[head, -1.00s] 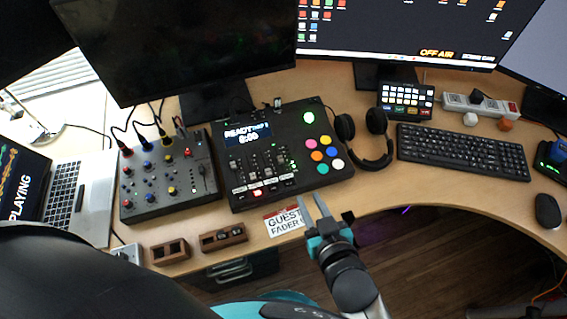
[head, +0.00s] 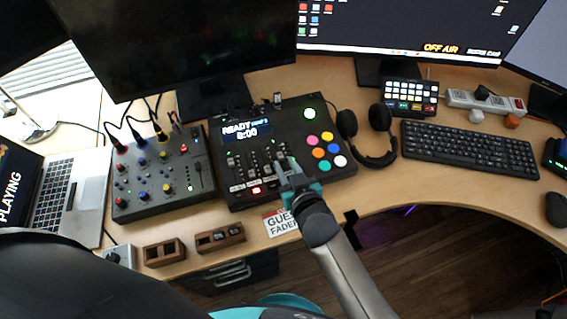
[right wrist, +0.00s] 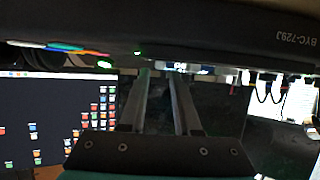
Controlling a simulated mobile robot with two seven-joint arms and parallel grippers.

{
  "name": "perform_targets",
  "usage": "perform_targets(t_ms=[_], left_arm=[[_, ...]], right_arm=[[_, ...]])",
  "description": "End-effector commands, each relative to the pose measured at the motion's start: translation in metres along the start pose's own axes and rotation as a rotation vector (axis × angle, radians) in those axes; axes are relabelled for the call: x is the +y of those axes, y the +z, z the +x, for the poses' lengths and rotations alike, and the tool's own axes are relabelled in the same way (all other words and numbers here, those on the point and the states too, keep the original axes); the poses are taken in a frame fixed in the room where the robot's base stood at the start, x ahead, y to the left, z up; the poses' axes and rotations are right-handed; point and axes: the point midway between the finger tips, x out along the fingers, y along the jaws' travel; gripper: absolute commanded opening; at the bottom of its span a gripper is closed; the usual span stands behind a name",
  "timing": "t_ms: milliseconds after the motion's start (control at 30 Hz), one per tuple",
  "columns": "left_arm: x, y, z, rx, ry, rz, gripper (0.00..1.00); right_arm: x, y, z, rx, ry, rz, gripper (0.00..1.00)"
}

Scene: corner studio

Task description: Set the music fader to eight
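The black mixing console (head: 320,187) stands mid-desk, with a lit screen (head: 245,132) reading READY and several faders (head: 254,166) below it. The fader labels are too small to read, so I cannot tell which is the music fader. My right gripper (head: 285,166) is at the right end of the fader row, its arm coming from the lower right and hiding part of the console's front edge. In the right wrist view its two fingers (right wrist: 164,75) are apart, with the console's dark body (right wrist: 200,35) close at their tips. Whether a fader knob is between them is unclear. My left gripper is out of view.
A smaller grey mixer (head: 150,205) with cables stands to the left. Headphones (head: 383,148) and a keyboard (head: 470,148) lie to the right. A guest fader card (head: 280,224) and small wooden blocks (head: 220,238) lie near the desk's front edge.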

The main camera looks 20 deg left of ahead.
Motion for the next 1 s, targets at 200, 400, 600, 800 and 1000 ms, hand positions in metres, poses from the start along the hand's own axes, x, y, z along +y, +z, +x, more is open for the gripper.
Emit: perform_targets(t_ms=[200,400,600,800,1000], left_arm=[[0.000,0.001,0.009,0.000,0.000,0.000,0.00],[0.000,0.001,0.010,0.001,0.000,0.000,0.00],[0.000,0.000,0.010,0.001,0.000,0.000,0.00],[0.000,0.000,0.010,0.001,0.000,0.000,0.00],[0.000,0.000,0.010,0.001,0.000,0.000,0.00]], right_arm=[[0.000,0.000,0.021,0.001,0.000,0.000,0.31],[0.000,0.000,0.025,0.000,0.000,0.001,0.31],[0.000,0.000,0.025,0.000,0.000,0.001,0.29],[0.000,0.000,0.025,0.000,0.000,0.001,0.07],[0.000,0.000,0.024,0.000,0.000,0.001,0.00]])
